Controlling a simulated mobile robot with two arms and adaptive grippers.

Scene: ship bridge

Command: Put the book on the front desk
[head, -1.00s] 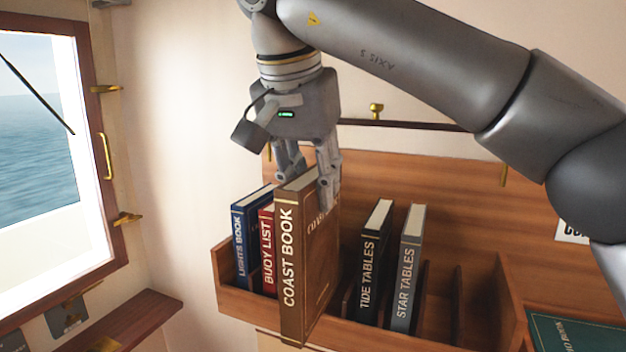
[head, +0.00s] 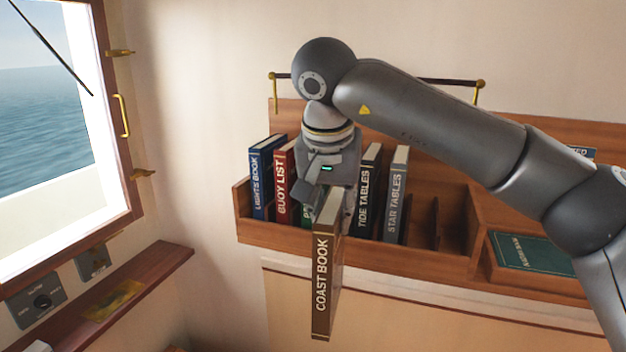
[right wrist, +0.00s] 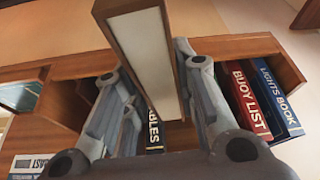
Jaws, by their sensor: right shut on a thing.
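The brown Coast Book (head: 324,280) hangs upright in front of the wall rack, clear of its slot. My right gripper (head: 328,208) is shut on its upper part from above. In the right wrist view the Coast Book (right wrist: 146,60) stands between the two fingers of my right gripper (right wrist: 160,95), its pale page edge showing. The front desk cannot be made out for certain in these views. My left gripper is not in view.
The wooden rack (head: 285,236) holds the Lights Book (head: 262,185), Buoy List (head: 284,182), Tide Tables (head: 368,195) and Star Tables (head: 396,198). A green book (head: 530,252) lies at right. A narrow ledge (head: 150,272) runs below the window.

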